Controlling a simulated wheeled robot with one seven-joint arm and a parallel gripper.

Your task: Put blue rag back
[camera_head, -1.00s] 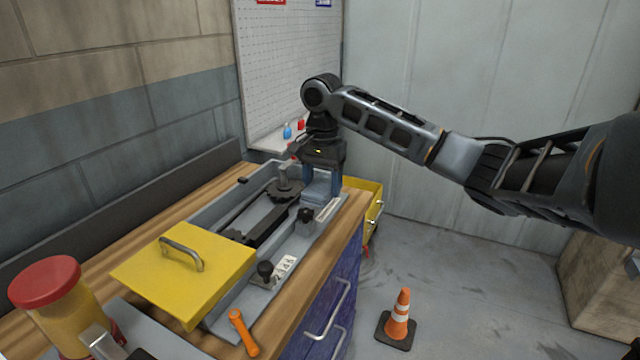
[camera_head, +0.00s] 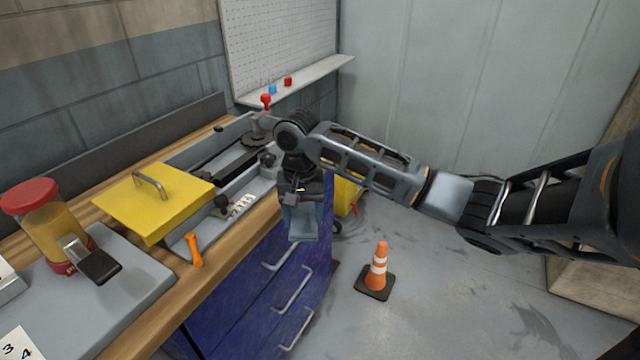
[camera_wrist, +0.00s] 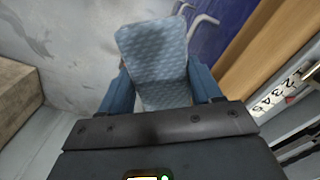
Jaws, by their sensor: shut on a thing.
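My gripper (camera_head: 304,212) is shut on the blue rag (camera_head: 303,229), which hangs between its blue fingers. The gripper points down just off the right edge of the wooden bench, in front of the blue drawer cabinet (camera_head: 262,268). In the wrist view the light blue, patterned rag (camera_wrist: 152,45) sits between both fingers and sticks out past them. The rag appears clear of the bench and the floor.
A grey machine tray and a yellow lid with a handle (camera_head: 155,203) are on the bench. An orange-handled tool (camera_head: 194,249) lies beside them. A yellow bin (camera_head: 347,194) stands behind my gripper. A traffic cone (camera_head: 378,268) is on otherwise open floor.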

